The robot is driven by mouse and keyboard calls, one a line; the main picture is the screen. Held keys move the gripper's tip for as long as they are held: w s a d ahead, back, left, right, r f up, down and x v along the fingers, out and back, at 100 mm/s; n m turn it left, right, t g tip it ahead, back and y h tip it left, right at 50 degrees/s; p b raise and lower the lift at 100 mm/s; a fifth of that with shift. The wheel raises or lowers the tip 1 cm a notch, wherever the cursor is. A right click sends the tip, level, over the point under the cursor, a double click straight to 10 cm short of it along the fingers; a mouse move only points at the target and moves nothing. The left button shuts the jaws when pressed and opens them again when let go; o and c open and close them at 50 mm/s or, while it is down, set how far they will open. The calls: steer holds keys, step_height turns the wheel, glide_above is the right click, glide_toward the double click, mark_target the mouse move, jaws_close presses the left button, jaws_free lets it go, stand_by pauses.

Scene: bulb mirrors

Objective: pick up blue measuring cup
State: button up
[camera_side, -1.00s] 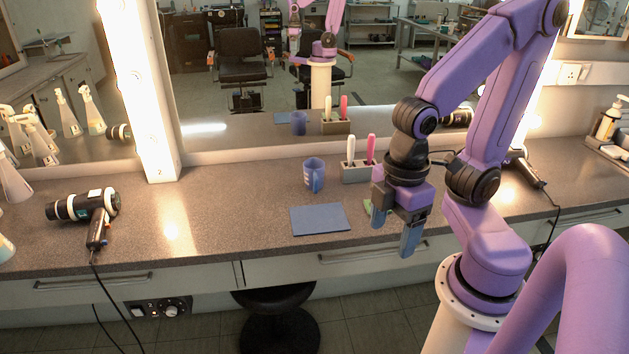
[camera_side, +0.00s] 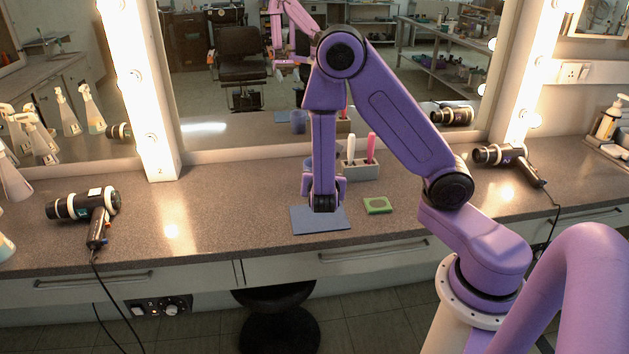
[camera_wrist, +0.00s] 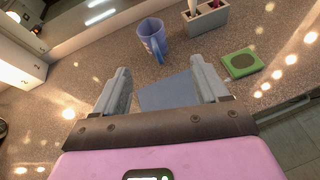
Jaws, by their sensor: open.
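The blue measuring cup (camera_wrist: 152,37) stands upright on the counter, with its handle turned toward me in the wrist view. In the side view the cup (camera_side: 307,164) is mostly hidden behind my arm. My gripper (camera_wrist: 160,68) is open, its two fingers apart and with nothing between them. The cup is ahead of the fingertips, apart from them. In the side view my gripper (camera_side: 321,203) is over the blue mat area, in front of the cup, and its fingers are mostly hidden by my wrist.
A blue mat (camera_side: 306,224) lies at the counter's front. A green coaster (camera_side: 377,205) is to its right. A grey holder (camera_side: 362,172) with a white and a pink handle stands close right of the cup. Hair dryers (camera_side: 84,207) lie farther out. A mirror stands behind.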

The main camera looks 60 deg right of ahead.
steer(key=w+d+f, duration=0.2)
steer(key=w+d, duration=0.1)
steer(key=w+d+f+n, duration=0.1)
steer(key=w+d+f, duration=0.1)
steer(key=w+d+f+n+y, duration=0.1)
steer(key=w+d+f, duration=0.2)
steer(key=shift+w+d+f+t, duration=0.1)
steer(key=shift+w+d+t, duration=0.25)
steer(key=shift+t, duration=0.05)
steer(key=shift+s+x, duration=0.2)
steer(key=shift+x, duration=2.4)
steer(key=shift+d, duration=0.15)
jaws_close()
